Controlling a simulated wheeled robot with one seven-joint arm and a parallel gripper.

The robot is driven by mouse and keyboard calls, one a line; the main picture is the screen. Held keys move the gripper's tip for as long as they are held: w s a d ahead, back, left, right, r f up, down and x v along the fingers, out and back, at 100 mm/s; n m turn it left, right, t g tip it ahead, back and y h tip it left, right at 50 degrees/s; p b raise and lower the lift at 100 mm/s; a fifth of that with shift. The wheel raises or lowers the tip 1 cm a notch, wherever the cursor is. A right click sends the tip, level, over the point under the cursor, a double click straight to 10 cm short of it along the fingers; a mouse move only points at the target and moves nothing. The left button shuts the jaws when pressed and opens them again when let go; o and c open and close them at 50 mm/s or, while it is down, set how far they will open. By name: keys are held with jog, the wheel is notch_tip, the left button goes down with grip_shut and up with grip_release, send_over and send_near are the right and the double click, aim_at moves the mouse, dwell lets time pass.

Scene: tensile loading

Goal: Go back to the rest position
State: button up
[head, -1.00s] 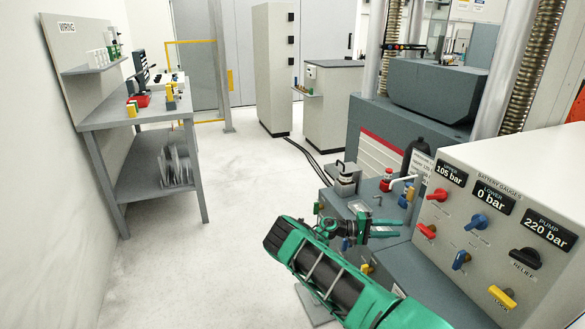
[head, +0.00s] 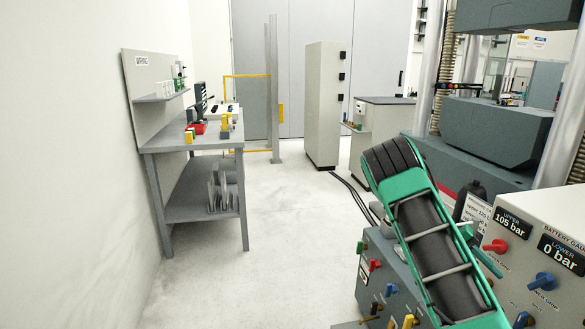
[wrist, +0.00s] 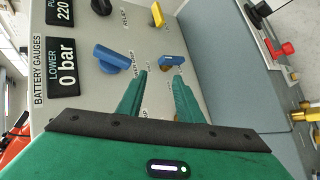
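My gripper (wrist: 159,76) shows in the wrist view with its two green fingers apart and nothing between them. It points at the front of the gauge panel (wrist: 110,81), near the blue knobs (wrist: 115,59). I cannot tell how far the fingertips are from the panel. In the head view my green and black arm stands raised and tilted at the lower right. It hides most of my gripper there.
The gauge panel (head: 527,290) and a grey cabinet with coloured knobs (head: 371,285) are close around my arm. The testing machine (head: 497,130) stands behind. A wiring bench (head: 190,146) is at the left. The floor (head: 290,240) between is clear.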

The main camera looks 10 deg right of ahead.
jog(key=s+a+r+t+y, duration=0.2)
jog(key=s+a+r+y, duration=0.1)
jog(key=s+a+r, duration=0.2)
jog(key=s+a+r+t+y, duration=0.2)
jog(key=s+a+r, duration=0.3)
jog(key=s+a, duration=0.5)
jog(key=s+a+r+n+t+y, duration=0.1)
jog(key=s+a+r+t+y, duration=0.2)
jog(key=s+a, duration=0.5)
jog(key=s+r, duration=0.1)
jog(key=s, duration=0.5)
jog(key=shift+s+r+y, duration=0.25)
jog(key=shift+r+y, duration=0.05)
jog(key=shift+r, duration=0.1)
jog(key=shift+a, duration=0.1)
